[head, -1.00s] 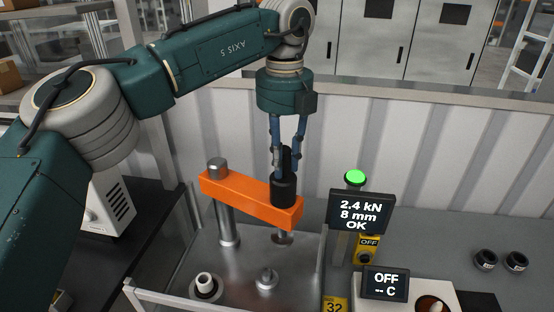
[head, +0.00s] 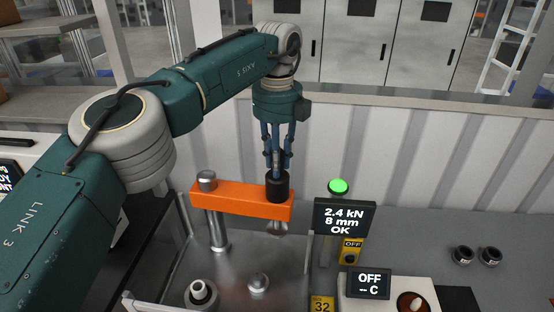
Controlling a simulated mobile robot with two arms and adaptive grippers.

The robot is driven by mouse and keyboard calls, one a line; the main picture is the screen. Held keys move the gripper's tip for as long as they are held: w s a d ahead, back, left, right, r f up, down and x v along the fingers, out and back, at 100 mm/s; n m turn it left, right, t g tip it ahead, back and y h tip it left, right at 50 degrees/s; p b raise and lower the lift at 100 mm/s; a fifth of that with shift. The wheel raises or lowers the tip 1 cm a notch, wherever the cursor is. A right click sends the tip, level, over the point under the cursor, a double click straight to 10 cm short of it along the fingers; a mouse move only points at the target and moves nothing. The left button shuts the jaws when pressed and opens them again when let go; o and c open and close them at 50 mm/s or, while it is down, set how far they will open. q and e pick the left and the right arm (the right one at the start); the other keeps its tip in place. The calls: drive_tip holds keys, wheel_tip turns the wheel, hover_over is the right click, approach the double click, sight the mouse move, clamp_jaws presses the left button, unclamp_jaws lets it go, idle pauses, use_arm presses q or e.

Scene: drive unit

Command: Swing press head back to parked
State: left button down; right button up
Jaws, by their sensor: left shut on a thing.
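The orange press head (head: 238,200) is a horizontal arm on a steel post (head: 217,228) at its left end. A black cylinder (head: 277,186) stands on its right end, with a small metal ram (head: 277,228) below. My left gripper (head: 277,165) points down from above and is shut on the black part at the top of that cylinder. The fingers partly hide the gripped part. The ram hangs above the steel press plate (head: 235,265), apart from the small round metal knob (head: 258,283) on it. My right gripper is not in view.
A display (head: 345,217) reads 2.4 kN, 8 mm, OK, beneath a lit green lamp (head: 339,186). A second display (head: 368,284) reads OFF. Two dark rings (head: 474,256) lie on the right bench.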

use_arm(q)
drive_tip(key=c, duration=1.5)
unclamp_jaws()
drive_tip(key=shift+o, duration=0.2)
